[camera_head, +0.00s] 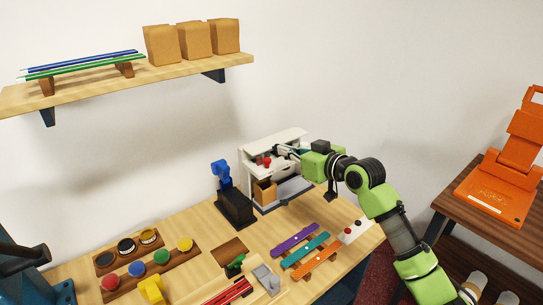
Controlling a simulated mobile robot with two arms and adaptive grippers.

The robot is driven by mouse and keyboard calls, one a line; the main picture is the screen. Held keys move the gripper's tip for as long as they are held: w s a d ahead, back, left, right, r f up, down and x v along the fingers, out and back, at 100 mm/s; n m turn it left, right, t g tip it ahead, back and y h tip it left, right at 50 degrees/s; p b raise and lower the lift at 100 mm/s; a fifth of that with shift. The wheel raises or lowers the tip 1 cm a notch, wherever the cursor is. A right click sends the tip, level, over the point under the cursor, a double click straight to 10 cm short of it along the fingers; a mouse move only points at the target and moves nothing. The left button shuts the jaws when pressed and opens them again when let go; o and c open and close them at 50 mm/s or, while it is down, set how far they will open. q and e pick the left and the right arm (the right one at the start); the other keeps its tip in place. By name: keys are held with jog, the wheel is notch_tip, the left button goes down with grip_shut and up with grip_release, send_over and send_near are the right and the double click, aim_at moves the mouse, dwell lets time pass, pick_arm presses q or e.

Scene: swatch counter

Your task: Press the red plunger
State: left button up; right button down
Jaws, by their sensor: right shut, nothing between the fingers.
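A small red piece (267,162), which looks like the red plunger, shows on the front of the white machine (275,139) at the back of the counter. My right gripper (283,151) is shut and empty, reaching in from the right at the machine's upper front. Its fingertips are just right of the red piece; I cannot tell whether they touch the machine. A red round-topped piece (109,281) also stands in a wooden rack at the front left, beside blue, green and yellow ones. My left gripper is not in view.
A blue-and-black device (232,199) stands left of the machine. Purple, teal and orange bars (308,249) lie in front. A white box with buttons (354,230) is near the right edge. A shelf (130,84) hangs above; an orange device (497,187) sits on a side table.

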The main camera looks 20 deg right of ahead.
jog(key=p, duration=0.2)
send_over(267, 161)
jog(key=s, duration=0.1)
jog(key=f, duration=0.2)
jog(key=shift+s+d+f, duration=0.15)
jog(key=shift+d+f, duration=0.1)
jog(key=shift+f, duration=0.35)
jog(key=shift+s+d+f, duration=0.1)
jog(key=shift+d+f, duration=0.1)
jog(key=shift+f, duration=0.4)
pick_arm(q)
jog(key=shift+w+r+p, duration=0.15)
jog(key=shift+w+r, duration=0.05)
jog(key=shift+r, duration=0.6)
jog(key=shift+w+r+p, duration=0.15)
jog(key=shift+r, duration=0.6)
pick_arm(e)
jog(key=shift+f, duration=0.55)
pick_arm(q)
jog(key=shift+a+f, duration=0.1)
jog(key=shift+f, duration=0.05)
pick_arm(e)
jog(key=shift+f, duration=0.15)
